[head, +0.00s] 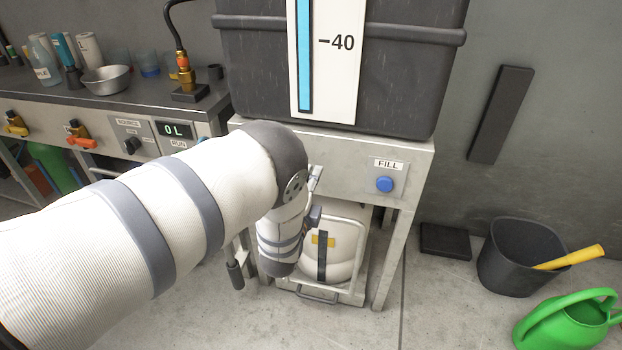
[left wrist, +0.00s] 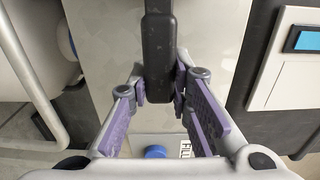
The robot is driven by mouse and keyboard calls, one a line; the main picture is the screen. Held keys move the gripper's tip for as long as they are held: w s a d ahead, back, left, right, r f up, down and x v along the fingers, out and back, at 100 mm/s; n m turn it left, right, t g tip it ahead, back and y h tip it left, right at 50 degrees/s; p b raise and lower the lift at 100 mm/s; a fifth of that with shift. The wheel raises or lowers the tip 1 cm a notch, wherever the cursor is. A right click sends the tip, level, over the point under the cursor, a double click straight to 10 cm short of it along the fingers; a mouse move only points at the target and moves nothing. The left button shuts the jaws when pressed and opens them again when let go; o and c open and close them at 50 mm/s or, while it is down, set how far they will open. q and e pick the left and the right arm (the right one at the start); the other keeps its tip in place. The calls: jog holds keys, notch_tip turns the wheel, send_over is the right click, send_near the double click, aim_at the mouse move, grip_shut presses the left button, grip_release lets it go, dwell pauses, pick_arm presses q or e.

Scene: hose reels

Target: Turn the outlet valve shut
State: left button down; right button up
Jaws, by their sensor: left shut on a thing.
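A black handle (left wrist: 158,50), which looks like the outlet valve's lever, comes in from the top of the left wrist view in front of a grey metal panel. My left gripper (left wrist: 160,85) is shut on the end of this handle, with a purple-padded finger on each side. In the head view my left arm reaches in front of the tank stand (head: 425,165) and hides the handle. Only a small dark part by my wrist shows there. The valve's body and its open or shut position cannot be told. My right gripper is not in view.
A dark tank (head: 410,80) with a level gauge (head: 345,60) sits on the stand. A blue FILL button (head: 384,184) is on its front, close to my gripper in the wrist view (left wrist: 155,152). A bench (head: 85,95) stands left. A bin (head: 518,258) and green watering can (head: 565,325) stand right.

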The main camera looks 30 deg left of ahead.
pick_arm(q)
jog(key=shift+a, duration=0.1)
jog(key=c, duration=1.4)
grip_release()
jog(key=shift+c, duration=0.2)
jog(key=v, duration=1.2)
